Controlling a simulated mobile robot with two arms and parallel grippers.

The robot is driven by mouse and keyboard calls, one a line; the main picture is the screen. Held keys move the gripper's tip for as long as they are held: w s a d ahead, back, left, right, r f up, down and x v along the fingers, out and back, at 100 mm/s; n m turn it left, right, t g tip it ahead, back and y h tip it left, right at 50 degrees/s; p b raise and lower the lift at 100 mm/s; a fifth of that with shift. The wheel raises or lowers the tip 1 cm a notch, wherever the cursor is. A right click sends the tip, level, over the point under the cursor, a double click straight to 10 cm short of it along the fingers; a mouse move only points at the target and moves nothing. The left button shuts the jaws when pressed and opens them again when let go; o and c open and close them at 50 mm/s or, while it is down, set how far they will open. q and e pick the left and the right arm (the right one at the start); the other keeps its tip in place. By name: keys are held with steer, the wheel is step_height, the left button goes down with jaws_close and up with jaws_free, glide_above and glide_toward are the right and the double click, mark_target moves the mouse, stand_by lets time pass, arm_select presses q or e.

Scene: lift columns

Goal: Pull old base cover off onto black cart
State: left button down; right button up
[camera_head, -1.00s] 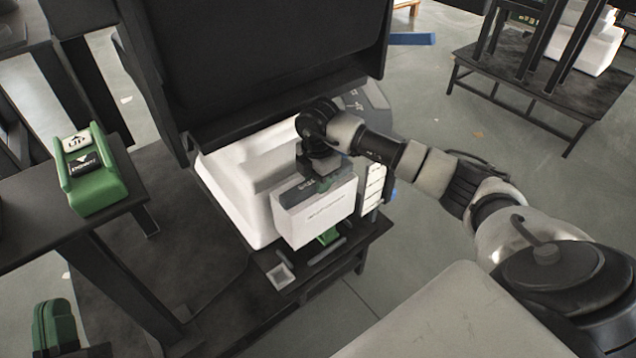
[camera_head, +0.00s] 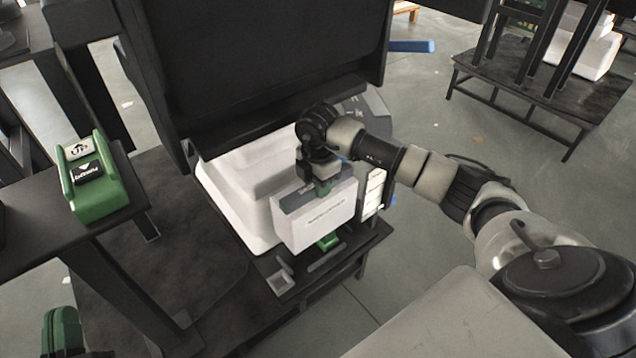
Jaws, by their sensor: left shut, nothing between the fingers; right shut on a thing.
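A white box-shaped cover (camera_head: 320,222) with a grey top edge and small printed text stands in the middle of the head view, in front of a larger white base (camera_head: 232,180). My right gripper (camera_head: 323,185) reaches down from above and is shut on the cover's top edge. The cover is upright; I cannot tell whether it still touches the base. A black cart (camera_head: 335,272) lies under and in front of the cover, with a green part (camera_head: 329,241) just below the cover. The cover hides part of the base. My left gripper is not in view.
A green control box with UP and DOWN labels (camera_head: 95,185) sits on a dark stand at left. A large black panel (camera_head: 270,60) rises above the base. A small square tray (camera_head: 281,282) lies on the cart's front. Another dark table (camera_head: 545,95) stands at the far right.

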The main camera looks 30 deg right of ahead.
arm_select(q)
steer(key=shift+a+f+g, duration=0.1)
steer(key=shift+f+g, duration=0.2)
steer(key=shift+f, duration=0.1)
arm_select(e)
steer(key=shift+r, duration=0.15)
arm_select(q)
steer(key=shift+w+a+f+g+y+p, duration=0.15)
steer(key=shift+f+g+p, duration=0.1)
steer(key=shift+f+g, duration=0.25)
steer(key=shift+w+d+f+g+y+p, duration=0.1)
steer(key=shift+f+g+y+p, duration=0.1)
steer(key=shift+f+g, duration=0.3)
arm_select(e)
steer(key=shift+r, duration=0.3)
arm_select(q)
steer(key=shift+s+a+f, duration=0.1)
